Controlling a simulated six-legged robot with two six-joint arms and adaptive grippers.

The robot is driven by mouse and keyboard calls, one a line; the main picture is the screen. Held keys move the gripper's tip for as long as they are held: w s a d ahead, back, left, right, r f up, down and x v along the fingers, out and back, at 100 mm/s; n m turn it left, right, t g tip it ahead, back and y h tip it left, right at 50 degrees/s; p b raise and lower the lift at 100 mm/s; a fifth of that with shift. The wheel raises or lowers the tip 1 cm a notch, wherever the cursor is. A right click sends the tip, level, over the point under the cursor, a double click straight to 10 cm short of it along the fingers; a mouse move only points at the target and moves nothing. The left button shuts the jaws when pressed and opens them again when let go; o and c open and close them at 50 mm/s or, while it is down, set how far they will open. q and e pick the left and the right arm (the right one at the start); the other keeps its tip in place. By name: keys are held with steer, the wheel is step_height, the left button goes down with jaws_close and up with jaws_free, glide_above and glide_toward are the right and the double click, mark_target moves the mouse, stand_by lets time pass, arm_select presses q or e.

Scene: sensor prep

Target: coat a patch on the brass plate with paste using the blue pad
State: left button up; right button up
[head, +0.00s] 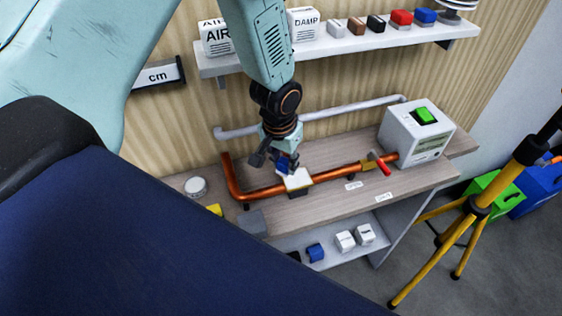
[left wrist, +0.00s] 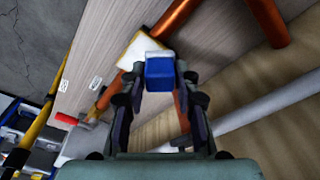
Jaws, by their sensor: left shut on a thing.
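My left gripper (head: 281,160) is shut on the blue pad (head: 286,165), pointing down over the bench. In the left wrist view the blue pad (left wrist: 160,76) sits between both fingertips (left wrist: 160,84), its far edge pale. The plate (head: 297,181) sits on the copper pipe just under the pad; its upper face looks whitish. In the left wrist view the plate (left wrist: 139,48) is cream with a yellow edge, partly hidden by the pad. I cannot tell whether pad and plate touch. A round white tin (head: 195,187) stands on the bench at left. My right gripper is not in view.
The copper pipe (head: 237,190) runs along the bench to a grey box with a green button (head: 425,115). A red-handled valve (head: 380,164) is on it. A grey pipe (head: 320,114) runs behind. A shelf (head: 330,47) hangs above; a yellow tripod (head: 470,220) stands at right.

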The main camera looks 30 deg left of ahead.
arm_select(q)
steer(key=shift+w+d+r+p, duration=0.1)
steer(key=shift+r+p, duration=0.2)
steer(key=shift+r, duration=0.45)
steer(key=shift+r+p, duration=0.35)
steer(key=shift+s+a+r+p, duration=0.2)
steer(key=shift+r+p, duration=0.3)
steer(key=shift+r, duration=0.1)
steer(key=shift+s+a+r+p, duration=0.15)
steer(key=shift+a+r+p, duration=0.05)
steer(key=shift+r+p, duration=0.35)
steer(key=shift+r, duration=0.15)
steer(key=shift+w+d, duration=0.25)
steer(key=shift+d, duration=0.05)
steer(key=shift+s+a, duration=0.1)
steer(key=shift+a, duration=0.05)
